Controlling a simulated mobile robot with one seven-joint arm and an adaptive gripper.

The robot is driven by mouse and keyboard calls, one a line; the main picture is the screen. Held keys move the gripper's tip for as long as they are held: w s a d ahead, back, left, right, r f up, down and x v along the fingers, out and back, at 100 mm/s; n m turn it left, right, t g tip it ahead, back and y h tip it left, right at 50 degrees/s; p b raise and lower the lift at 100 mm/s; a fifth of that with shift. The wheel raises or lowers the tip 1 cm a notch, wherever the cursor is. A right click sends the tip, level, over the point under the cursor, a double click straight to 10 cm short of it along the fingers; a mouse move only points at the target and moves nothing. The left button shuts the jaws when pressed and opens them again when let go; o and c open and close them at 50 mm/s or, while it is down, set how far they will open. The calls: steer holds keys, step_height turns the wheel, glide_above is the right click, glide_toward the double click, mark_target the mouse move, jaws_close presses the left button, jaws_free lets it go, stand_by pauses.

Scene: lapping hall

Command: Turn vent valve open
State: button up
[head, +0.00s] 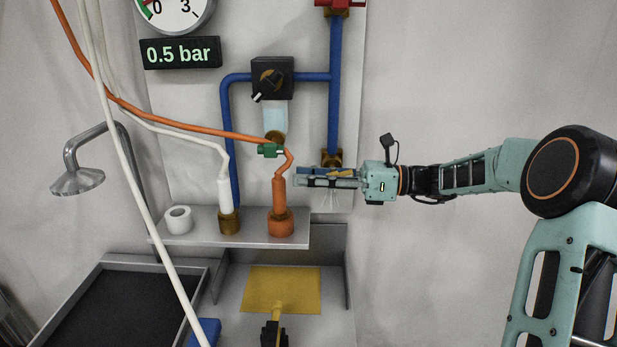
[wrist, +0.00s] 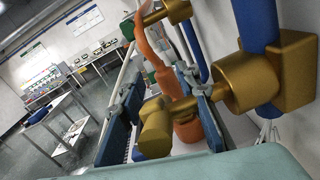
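No part is labelled as the vent valve. A brass fitting (head: 332,158) sits at the lower end of a blue vertical pipe (head: 335,90) on the wall. In the wrist view, the brass fitting (wrist: 252,82) carries a thin stem ending in a round brass piece (wrist: 156,128), which lies between the fingers. My gripper (head: 301,180) is open at this fitting, just right of the orange bottle-like fitting. It also shows in the wrist view (wrist: 158,85), blue-padded fingers apart on either side of the round piece. I cannot tell whether either finger touches it.
A black knob unit (head: 272,78) is on the blue pipe above. A gauge display (head: 180,53) reads 0.5 bar. A white cable hangs in front at left.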

steer(key=shift+c, duration=0.2)
jaws_close()
